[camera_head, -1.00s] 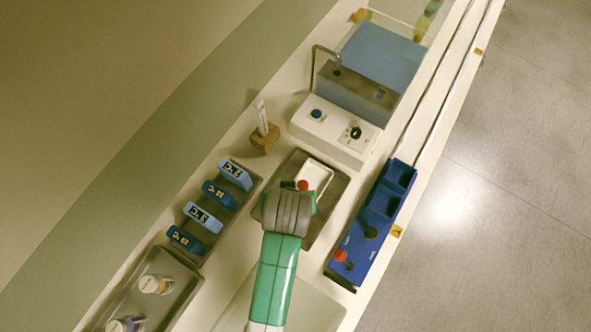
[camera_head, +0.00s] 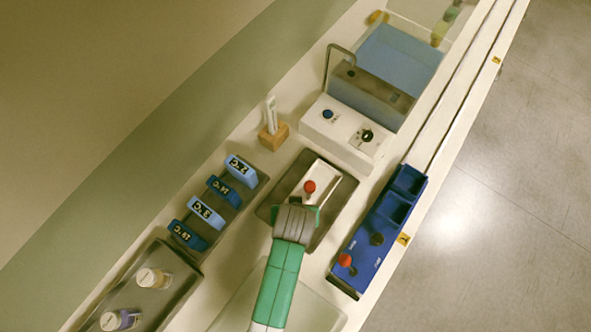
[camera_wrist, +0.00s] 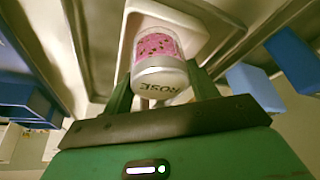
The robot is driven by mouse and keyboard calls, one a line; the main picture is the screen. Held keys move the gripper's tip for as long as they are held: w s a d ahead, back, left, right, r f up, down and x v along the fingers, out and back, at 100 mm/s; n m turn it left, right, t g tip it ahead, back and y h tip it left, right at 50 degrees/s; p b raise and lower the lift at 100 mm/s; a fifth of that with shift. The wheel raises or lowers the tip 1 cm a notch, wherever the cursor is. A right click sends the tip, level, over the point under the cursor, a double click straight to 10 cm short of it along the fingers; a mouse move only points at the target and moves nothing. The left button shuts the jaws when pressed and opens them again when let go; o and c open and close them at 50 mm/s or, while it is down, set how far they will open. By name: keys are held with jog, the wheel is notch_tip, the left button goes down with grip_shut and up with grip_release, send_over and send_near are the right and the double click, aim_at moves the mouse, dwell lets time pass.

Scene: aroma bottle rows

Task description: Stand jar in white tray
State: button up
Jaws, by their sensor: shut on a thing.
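The jar (camera_wrist: 158,60) has a pale end marked ROSE and a clear part with pink, dark-flecked contents. My gripper (camera_wrist: 162,88) is shut on it, one finger on each side. In the head view my gripper (camera_head: 302,207) is over the near end of the white tray (camera_head: 335,192). A round red top (camera_head: 309,187) shows just beyond the fingers; I cannot tell if it belongs to the jar. The white tray (camera_wrist: 205,30) lies behind the jar in the wrist view. Whether the jar touches the tray floor is hidden.
A dark mat or tray (camera_head: 268,212) lies under the white tray. Blue temperature-marked blocks (camera_head: 207,212) stand left, a blue rack (camera_head: 372,262) right, and a white control box (camera_head: 345,138) behind. Two jars (camera_head: 153,278) sit in a grey tray at lower left.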

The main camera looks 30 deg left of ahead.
jog(key=o, duration=1.1)
jog(key=shift+f, duration=0.1)
jog(key=p+v, duration=0.2)
jog(key=v, duration=1)
